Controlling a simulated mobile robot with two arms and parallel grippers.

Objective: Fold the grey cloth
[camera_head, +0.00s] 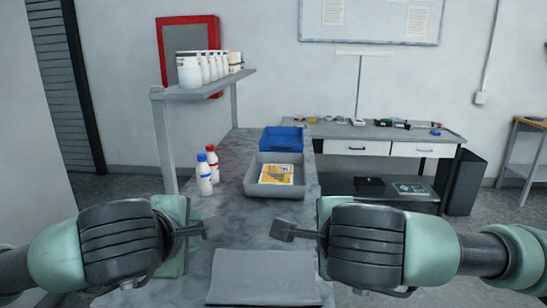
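The grey cloth (263,278) lies flat on the grey table (225,215) at the bottom middle of the head view. It looks like a rectangle, with its near edge close to the bottom of the picture. My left gripper (203,230) is above the table, beyond and to the left of the cloth. My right gripper (284,231) is beyond the cloth, near its right side. Both point inward and neither appears to touch the cloth. Their fingers are seen from the side, so I cannot tell how far apart they are. Nothing is visible in either.
A grey tray (296,190) with a yellow and white sheet (276,174) stands beyond the grippers, with a blue bin (283,138) behind it. Two white bottles, blue-capped (204,181) and red-capped (212,166), stand at left. A shelf (206,87) holds several white jars.

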